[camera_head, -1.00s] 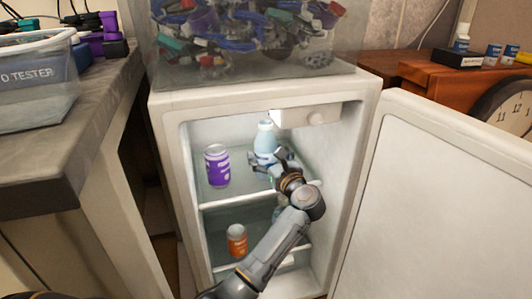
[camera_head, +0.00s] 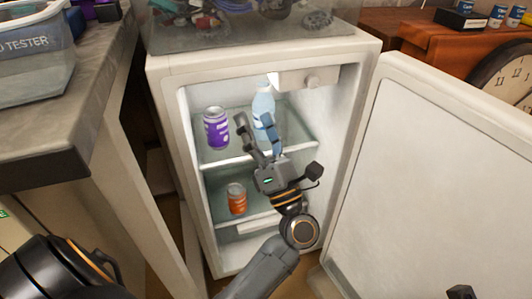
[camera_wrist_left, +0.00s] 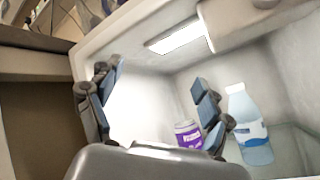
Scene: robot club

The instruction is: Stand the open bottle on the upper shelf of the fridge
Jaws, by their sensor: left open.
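The light-blue bottle (camera_head: 263,102) stands upright on the upper shelf (camera_head: 296,132) of the open fridge (camera_head: 165,110), right of a purple can. Its lower part is partly behind my left gripper's finger in the head view. My left gripper (camera_head: 254,122) is open and empty, fingers up, in front of the shelf. In the left wrist view the bottle (camera_wrist_left: 256,140) stands to the right of the spread fingers (camera_wrist_left: 157,75), outside them and apart from them. I cannot tell whether it has a cap.
The purple can (camera_head: 216,128) stands on the upper shelf and an orange can (camera_head: 237,199) on the lower one. The fridge door (camera_head: 450,180) is swung open at right. A grey counter (camera_head: 90,110) stands at left. A clear bin sits on top of the fridge.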

